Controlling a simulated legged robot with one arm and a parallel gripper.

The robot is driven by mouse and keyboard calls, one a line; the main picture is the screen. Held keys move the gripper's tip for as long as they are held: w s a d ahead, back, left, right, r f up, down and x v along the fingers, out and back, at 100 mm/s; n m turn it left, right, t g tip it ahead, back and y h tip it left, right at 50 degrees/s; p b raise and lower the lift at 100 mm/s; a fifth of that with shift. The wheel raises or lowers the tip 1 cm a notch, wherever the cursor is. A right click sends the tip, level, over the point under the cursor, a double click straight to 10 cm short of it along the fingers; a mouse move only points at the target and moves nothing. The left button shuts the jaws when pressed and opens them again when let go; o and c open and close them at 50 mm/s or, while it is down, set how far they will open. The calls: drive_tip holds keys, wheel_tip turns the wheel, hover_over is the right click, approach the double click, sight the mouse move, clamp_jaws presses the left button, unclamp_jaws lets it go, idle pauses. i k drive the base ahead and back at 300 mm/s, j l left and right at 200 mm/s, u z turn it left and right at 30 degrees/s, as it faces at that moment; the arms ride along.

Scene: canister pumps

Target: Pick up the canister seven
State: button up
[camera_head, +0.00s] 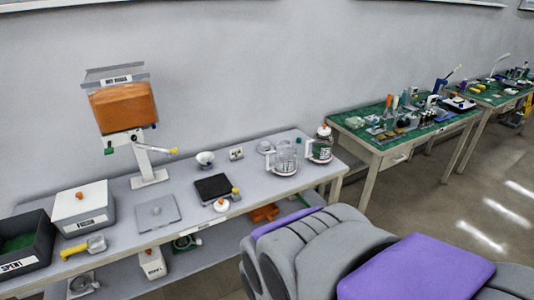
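Two clear canister-like vessels with side handles stand upright near the right end of the grey workbench. One vessel (320,147) has an orange-red knob on top and dark contents. The other vessel (284,160), just left of it, looks clear, with printed markings. Any number on them is too small to read, so I cannot tell which is canister seven. My gripper is not in view. Large grey and purple parts of my own body fill the lower right, in front of the bench.
The grey workbench (120,212) also holds an orange hopper on a stand (123,107), a white box (83,206), a black bin (24,243), a yellow-handled scoop (84,247) and a black scale (213,188). A green-topped table (420,131) stands to the right, with open floor beyond.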

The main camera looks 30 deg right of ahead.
sight(285, 152)
drive_tip(key=i+l+z, duration=0.1)
drive_tip(key=i+z, duration=0.15)
drive_tip(key=z, duration=0.2)
drive_tip(key=i+z, duration=0.2)
drive_tip(key=z, duration=0.3)
drive_tip(key=i+j+z, duration=0.1)
drive_tip(key=i, duration=0.35)
drive_tip(key=i+j, duration=0.2)
drive_tip(key=i, duration=0.2)
drive_tip(key=i+j+z, duration=0.15)
drive_tip(key=i, duration=0.3)
